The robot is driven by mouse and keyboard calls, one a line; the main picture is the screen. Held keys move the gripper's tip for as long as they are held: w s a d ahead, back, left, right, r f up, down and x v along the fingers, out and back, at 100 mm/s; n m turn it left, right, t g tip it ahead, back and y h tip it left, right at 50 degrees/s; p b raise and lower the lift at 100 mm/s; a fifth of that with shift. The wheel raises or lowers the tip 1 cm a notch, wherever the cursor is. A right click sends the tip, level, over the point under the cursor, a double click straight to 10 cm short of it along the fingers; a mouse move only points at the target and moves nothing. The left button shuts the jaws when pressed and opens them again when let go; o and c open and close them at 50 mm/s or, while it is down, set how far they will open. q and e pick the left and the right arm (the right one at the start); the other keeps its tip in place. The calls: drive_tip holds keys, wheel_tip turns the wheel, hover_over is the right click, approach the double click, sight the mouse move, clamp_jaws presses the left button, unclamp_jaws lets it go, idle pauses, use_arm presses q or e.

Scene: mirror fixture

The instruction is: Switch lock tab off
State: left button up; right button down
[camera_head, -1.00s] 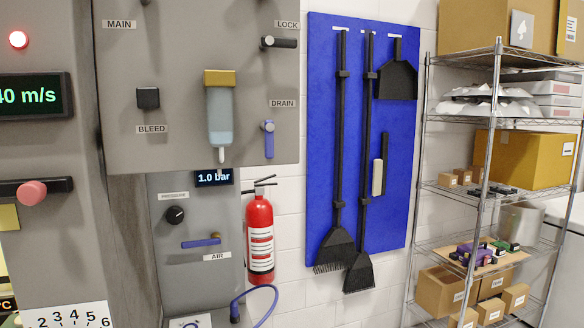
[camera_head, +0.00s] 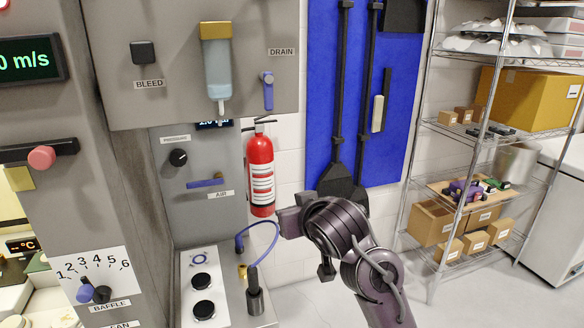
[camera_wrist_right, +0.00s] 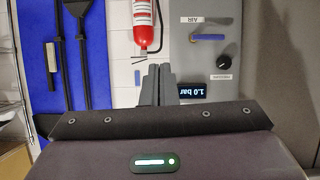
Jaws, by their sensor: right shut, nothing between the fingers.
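The lock tab and its LOCK label are outside both current views. The grey upper panel (camera_head: 185,60) that carries it shows only its lower part, with the DRAIN lever (camera_head: 268,92), the BLEED knob (camera_head: 143,52) and a yellow-topped bowl (camera_head: 217,65). My right gripper (camera_wrist_right: 157,70) is shut and empty in the right wrist view, which looks upside down. In the head view my right arm comes in from the bottom right, its hand (camera_head: 290,221) below the fire extinguisher and well below the upper panel. My left gripper is not in view.
A red fire extinguisher (camera_head: 260,175) hangs beside the lower panel with the AIR lever (camera_head: 206,184) and pressure knob (camera_head: 179,157). A blue tool board (camera_head: 400,130) with brooms and a wire shelf (camera_head: 440,140) with boxes stand to the right. Floor shows between shelf and panel.

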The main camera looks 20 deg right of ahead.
drive_tip(key=s+r+t, duration=0.3)
drive_tip(key=r, duration=1.1)
drive_tip(key=s+r+t, duration=0.3)
drive_tip(key=r, duration=1.1)
drive_tip(key=s+r+t, duration=0.3)
drive_tip(key=r, duration=1.1)
drive_tip(key=shift+s+a+m+p, duration=0.35)
drive_tip(key=shift+a+m+p, duration=0.05)
drive_tip(key=shift+p, duration=0.05)
drive_tip(key=shift+r, duration=0.15)
drive_tip(key=p+x, duration=0.5)
drive_tip(key=x, duration=0.5)
drive_tip(key=shift+f+p, duration=0.6)
drive_tip(key=shift+f, duration=1.45)
drive_tip(key=shift+a, duration=0.1)
